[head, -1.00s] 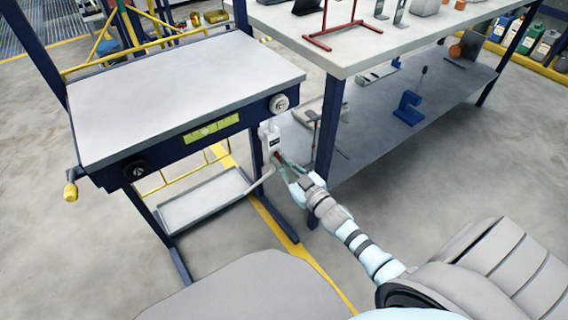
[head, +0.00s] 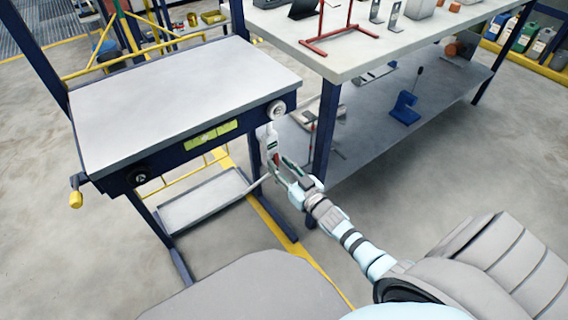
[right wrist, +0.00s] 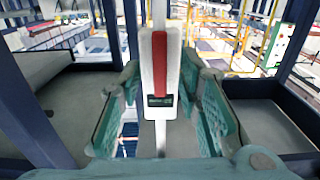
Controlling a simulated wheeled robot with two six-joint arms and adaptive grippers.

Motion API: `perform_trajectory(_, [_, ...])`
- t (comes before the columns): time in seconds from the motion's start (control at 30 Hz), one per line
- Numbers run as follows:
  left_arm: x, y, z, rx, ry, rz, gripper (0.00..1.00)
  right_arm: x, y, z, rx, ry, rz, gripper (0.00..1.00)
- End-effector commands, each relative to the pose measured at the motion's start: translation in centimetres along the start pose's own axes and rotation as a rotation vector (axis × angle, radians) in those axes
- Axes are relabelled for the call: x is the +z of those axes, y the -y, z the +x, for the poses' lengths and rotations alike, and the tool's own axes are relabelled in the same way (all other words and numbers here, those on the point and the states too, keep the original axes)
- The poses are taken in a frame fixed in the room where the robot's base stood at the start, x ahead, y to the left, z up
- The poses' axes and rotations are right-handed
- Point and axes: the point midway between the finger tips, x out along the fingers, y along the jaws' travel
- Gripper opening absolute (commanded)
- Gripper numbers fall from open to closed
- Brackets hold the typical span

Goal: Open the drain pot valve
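The drain pot is a white body with a small dark label, fixed on a thin upright pipe at the bench's right front leg (head: 267,137). It also shows in the middle of the right wrist view (right wrist: 160,114). A red lever (right wrist: 160,52) lies upright along its front; I take it for the valve handle, and it shows small in the head view (head: 276,159). My right gripper (head: 280,170) is open, with its teal fingers (right wrist: 165,120) apart on either side of the pot. Gaps show between fingers and pot; I cannot tell the depth. My left gripper is out of view.
A grey-topped bench (head: 185,95) with dark blue legs stands left of the pot. A low tray (head: 205,200) hangs beneath it. To the right, a table's blue leg (head: 325,135) and lower shelf (head: 400,135) stand close to my right gripper. Open floor lies at right.

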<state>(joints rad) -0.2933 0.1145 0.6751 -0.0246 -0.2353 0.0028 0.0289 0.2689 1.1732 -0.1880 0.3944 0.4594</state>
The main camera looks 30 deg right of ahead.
Motion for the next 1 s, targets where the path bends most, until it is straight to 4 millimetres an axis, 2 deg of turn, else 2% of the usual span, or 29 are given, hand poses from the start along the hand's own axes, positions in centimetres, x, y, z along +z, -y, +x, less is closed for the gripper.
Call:
perform_trajectory(0.17, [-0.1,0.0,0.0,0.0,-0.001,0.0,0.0,0.1,-0.1,-2.4,0.0,0.003,-0.001,0.32])
perform_trajectory(0.4, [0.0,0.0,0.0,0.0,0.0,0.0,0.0,0.1,0.0,-9.0,-0.001,0.005,0.001,0.32])
perform_trajectory(0.5, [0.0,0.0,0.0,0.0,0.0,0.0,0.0,0.1,0.0,-10.9,-0.001,0.003,-0.001,0.32])
perform_trajectory(0.63, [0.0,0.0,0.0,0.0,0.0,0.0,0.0,0.0,0.0,-11.9,0.0,0.001,0.0,0.32])
perform_trajectory(1.0, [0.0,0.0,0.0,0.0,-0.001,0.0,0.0,0.0,0.0,-12.0,0.0,0.0,0.0,0.32])
